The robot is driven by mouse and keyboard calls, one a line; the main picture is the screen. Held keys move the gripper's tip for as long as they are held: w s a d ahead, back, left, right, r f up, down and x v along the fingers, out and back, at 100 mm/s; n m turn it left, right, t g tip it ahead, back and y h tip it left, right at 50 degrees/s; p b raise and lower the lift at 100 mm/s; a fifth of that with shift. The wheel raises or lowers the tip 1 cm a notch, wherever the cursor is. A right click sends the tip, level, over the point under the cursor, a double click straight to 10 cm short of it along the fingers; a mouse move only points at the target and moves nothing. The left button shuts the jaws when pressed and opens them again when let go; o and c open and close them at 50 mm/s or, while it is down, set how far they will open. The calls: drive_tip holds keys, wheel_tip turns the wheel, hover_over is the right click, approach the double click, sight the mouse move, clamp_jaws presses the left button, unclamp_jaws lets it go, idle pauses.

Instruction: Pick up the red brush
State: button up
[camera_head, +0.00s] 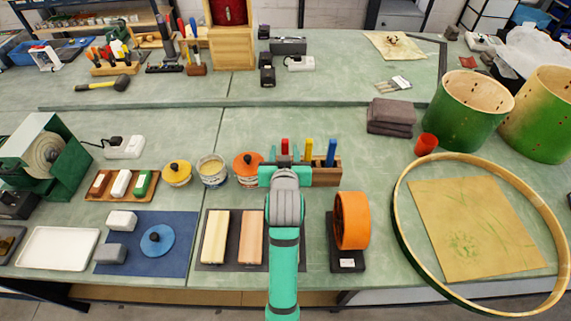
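A red brush handle (285,146) stands up at the left end of a wooden holder (327,173) in the middle of the bench. Only its upper part shows; my gripper hides the rest. A yellow handle (308,149) and a blue handle (331,152) stand to its right in the same holder. My gripper (285,162) is directly in front of the red handle, at the holder's left end. Its teal body covers its fingertips, so I cannot tell whether they are open or touching the handle.
Lidded tins (177,172) stand left of the holder, with an orange-lidded tin (248,167) close beside my gripper. An orange wheel (351,220) stands at front right. A red cup (426,144) and a large wooden hoop (406,240) lie farther right. Bench behind the holder is clear.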

drive_tip(key=shift+x, duration=2.55)
drive_tip(key=shift+d, duration=0.1)
drive_tip(key=c, duration=0.8)
